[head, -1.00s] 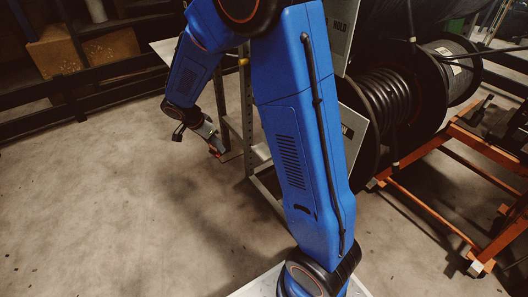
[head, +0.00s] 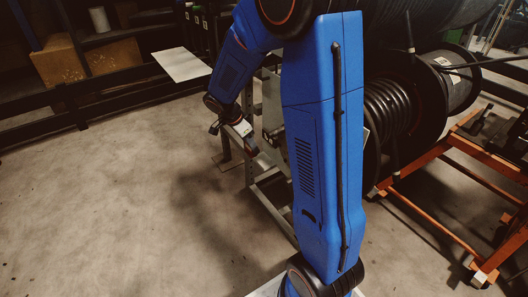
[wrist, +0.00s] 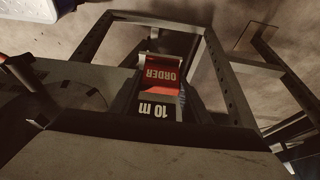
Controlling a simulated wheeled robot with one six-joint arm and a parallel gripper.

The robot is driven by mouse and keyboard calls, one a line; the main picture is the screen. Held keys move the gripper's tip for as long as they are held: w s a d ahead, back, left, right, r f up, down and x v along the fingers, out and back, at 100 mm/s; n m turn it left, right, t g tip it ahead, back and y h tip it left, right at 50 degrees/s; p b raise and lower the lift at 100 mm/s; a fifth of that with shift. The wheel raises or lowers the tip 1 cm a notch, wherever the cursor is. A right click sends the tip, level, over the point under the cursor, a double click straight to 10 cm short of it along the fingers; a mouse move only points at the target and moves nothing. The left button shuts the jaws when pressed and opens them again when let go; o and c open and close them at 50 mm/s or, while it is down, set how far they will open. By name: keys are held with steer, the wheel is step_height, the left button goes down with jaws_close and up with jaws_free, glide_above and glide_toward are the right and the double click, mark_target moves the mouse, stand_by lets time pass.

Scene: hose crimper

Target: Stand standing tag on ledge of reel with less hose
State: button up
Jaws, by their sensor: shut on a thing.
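The standing tag (wrist: 162,76) has a red face reading ORDER and a dark part reading 10 m; the lettering is upside down in the wrist view. No second reel's hose fill can be compared, and the target ledge cannot be made out surely.
A perforated metal frame (wrist: 222,75) surrounds the tag in the wrist view. A broad slab (wrist: 150,155) fills the bottom there. An orange frame (head: 440,225) stands right of my arm. A pale panel (head: 182,64) lies behind my gripper. Floor at left is clear.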

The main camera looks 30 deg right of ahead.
steer(key=d+f, duration=0.1)
steer(key=d, duration=0.2)
steer(key=d+f, duration=0.1)
steer(key=d, duration=0.1)
steer(key=shift+w+d+f, duration=0.1)
steer(key=shift+d+f, duration=0.25)
steer(key=shift+a+x, duration=0.2)
steer(key=shift+x, duration=0.9)
steer(key=shift+a+x, duration=0.2)
steer(key=shift+x, duration=0.9)
steer(key=shift+f, duration=0.15)
steer(key=o, duration=1.1)
steer(key=shift+f, duration=0.1)
